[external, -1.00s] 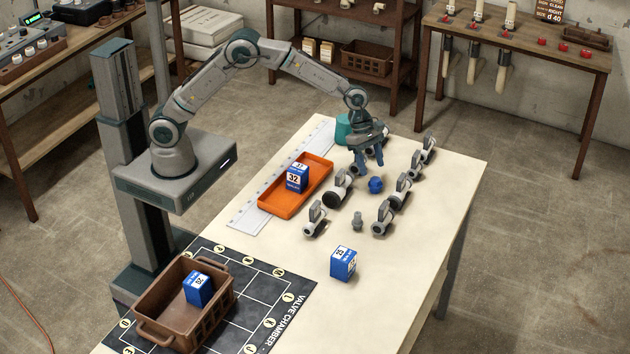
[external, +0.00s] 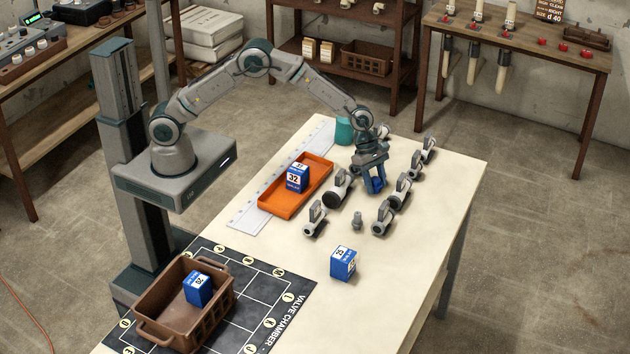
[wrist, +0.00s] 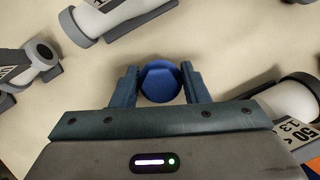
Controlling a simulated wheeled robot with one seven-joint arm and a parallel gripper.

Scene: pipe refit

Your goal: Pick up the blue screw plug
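The blue screw plug (wrist: 161,82) is round and stands on the pale table between the fingers of my gripper (wrist: 160,84) in the wrist view. One finger is on each side, very close to it; I cannot tell whether they touch it. In the external view my gripper (external: 374,188) points down over the plug (external: 377,184), which is mostly hidden behind the fingers. The plug appears to be at table height.
Grey-and-white valves surround my gripper, including one with a dark round end (external: 337,188) to its left and another (external: 383,217) in front. A small grey plug (external: 357,220) stands nearby. An orange tray (external: 283,206) lies left. The table front right is clear.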

